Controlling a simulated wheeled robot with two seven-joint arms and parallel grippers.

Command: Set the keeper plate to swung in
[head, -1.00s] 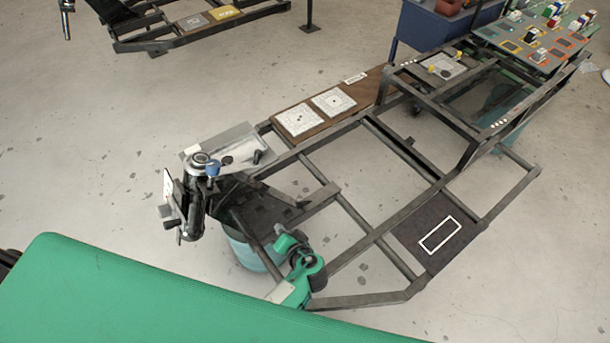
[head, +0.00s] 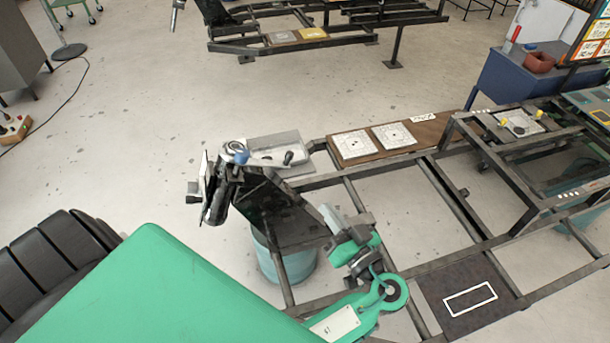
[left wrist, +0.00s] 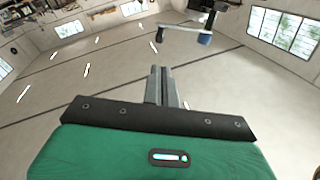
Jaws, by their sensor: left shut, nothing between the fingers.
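A dark upright unit (head: 216,198) stands at the left end of the dark frame in the head view, with a pale plate on its left side. A blue knob (head: 238,156) sits near its top, under a metal ring. I cannot tell for certain which part is the keeper plate. A blue knob on a dark piece also shows ahead of my fingers in the left wrist view (left wrist: 204,39). My left gripper (head: 332,215) is to the right of the unit and apart from the knob. Its fingers are shut and empty in the left wrist view (left wrist: 161,72).
A grey tray (head: 280,150) lies behind the unit. A brown board (head: 362,162) with two white patterned squares is to its right. A teal bucket (head: 270,262) stands under the frame's left end. A dark mat (head: 440,295) with a white rectangle outline lies at right.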

